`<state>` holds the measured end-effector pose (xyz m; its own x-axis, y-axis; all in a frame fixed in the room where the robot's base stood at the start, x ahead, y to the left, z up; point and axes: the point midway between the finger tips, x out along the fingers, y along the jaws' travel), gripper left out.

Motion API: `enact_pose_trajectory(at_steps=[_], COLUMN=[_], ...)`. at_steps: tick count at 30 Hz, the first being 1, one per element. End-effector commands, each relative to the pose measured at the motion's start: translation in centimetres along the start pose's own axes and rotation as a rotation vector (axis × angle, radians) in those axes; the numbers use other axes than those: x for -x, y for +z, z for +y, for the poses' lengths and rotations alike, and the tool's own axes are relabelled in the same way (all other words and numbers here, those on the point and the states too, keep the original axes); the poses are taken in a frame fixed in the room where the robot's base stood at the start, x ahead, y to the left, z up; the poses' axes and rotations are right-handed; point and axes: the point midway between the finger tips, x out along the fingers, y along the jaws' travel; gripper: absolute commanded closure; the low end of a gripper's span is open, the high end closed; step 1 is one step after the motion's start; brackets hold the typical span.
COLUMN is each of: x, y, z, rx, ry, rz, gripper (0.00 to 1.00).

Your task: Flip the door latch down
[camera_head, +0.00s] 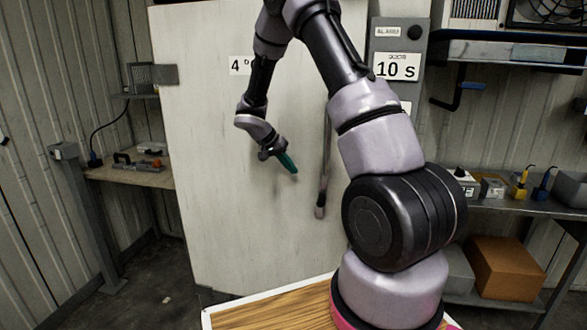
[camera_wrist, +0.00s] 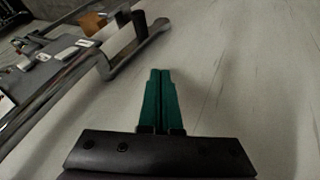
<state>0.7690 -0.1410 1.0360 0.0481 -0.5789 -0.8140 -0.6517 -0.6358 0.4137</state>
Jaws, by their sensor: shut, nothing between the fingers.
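The door is a large pale panel (camera_head: 215,190) with a small white sign at its top. A long metal bar that looks like the latch (camera_head: 325,165) runs nearly vertically at the door's right side, its upper part hidden behind my arm. My gripper (camera_head: 293,171), with teal fingers, is in front of the door, left of the bar and apart from it in the picture. In the wrist view, my gripper (camera_wrist: 160,72) is shut and empty. The metal latch (camera_wrist: 120,58) there shows a rail and a bent bracket just left of the fingertips. I cannot tell whether they touch.
A grey box with a "10 s" label (camera_head: 397,67) is right of the door. A bench (camera_head: 130,173) with tools stands at left. Shelves at right hold small devices and a brown carton (camera_head: 506,267). A wood-topped surface (camera_head: 270,316) is below the arm.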

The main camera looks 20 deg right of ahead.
Motion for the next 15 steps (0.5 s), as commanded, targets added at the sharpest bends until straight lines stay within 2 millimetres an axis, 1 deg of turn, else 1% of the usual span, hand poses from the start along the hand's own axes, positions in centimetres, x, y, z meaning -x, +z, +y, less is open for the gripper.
enact_pose_trajectory(at_steps=[1, 9, 15], x=[-1.3, -7.0, -8.4], y=[0.1, 0.1, 0.1], z=[0.1, 0.0, 2.5], rx=[-0.001, 0.001, -0.002], ry=[0.004, 0.002, 0.001], rz=[-0.004, -0.003, -0.001], gripper=[1.00, 1.00, 1.00])
